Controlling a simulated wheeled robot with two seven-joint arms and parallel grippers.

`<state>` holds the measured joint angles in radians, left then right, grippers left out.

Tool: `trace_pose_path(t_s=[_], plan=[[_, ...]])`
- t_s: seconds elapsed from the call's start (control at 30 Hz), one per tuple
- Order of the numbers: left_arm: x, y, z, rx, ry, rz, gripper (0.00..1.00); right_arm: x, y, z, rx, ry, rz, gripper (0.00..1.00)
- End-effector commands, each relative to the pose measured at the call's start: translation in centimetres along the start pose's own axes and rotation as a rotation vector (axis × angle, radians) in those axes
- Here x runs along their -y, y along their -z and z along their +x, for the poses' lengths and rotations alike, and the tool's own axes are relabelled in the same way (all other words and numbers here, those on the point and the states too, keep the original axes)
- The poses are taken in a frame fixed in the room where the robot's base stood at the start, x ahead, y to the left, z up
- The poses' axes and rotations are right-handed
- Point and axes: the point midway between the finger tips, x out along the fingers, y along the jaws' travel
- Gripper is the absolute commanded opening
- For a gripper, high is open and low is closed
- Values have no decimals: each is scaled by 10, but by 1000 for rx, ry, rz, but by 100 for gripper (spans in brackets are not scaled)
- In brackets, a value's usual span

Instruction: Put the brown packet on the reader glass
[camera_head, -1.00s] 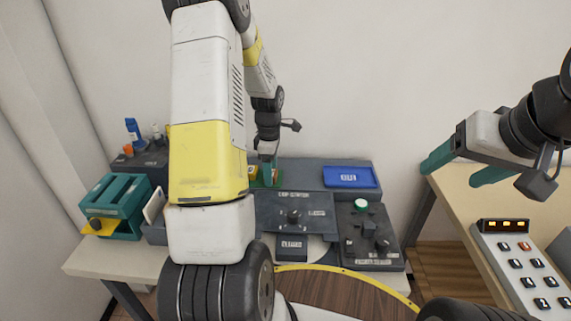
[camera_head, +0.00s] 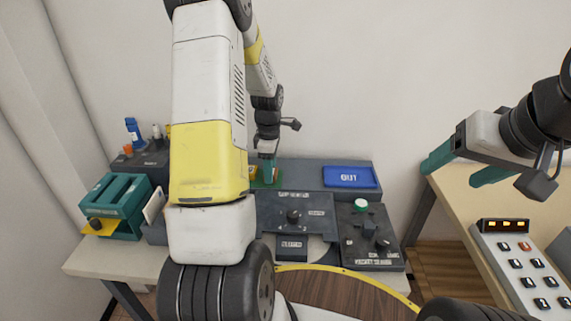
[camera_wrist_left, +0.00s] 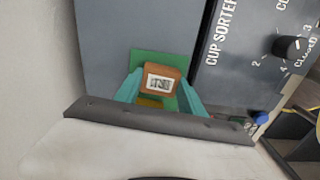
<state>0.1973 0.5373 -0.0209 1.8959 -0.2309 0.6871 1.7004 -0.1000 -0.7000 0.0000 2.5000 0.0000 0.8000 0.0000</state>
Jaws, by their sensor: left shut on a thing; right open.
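My left gripper (camera_head: 268,170) reaches down at the back of the table, over a green pad (camera_head: 259,183). In the left wrist view its teal fingers (camera_wrist_left: 160,92) are shut on the brown packet (camera_wrist_left: 176,73), one on each side. The packet's white printed label faces the camera. The green pad (camera_wrist_left: 146,57) shows behind the packet; I cannot tell whether they touch. In the head view the packet is mostly hidden by the gripper. My right gripper (camera_head: 462,170) is open and empty at the right. I cannot make out which surface is the reader glass.
A blue OUT tray (camera_head: 350,177) lies right of the left gripper. A dark cup sorter panel (camera_head: 310,213) with a knob is in front, and a panel with a green button (camera_head: 361,205) beside it. A teal slotted box (camera_head: 115,200) stands left. A keypad (camera_head: 524,268) is at right.

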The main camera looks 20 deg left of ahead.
Motion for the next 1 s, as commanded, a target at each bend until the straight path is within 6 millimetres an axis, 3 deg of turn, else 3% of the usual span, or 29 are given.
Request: trace_pose_path(t_s=[0.6,1.0], plan=[[0,0,-37,0,-1,0,6,0,0,0,0,0,0,70],[0,0,-41,0,0,0,6,0,0,0,0,0,0,70]])
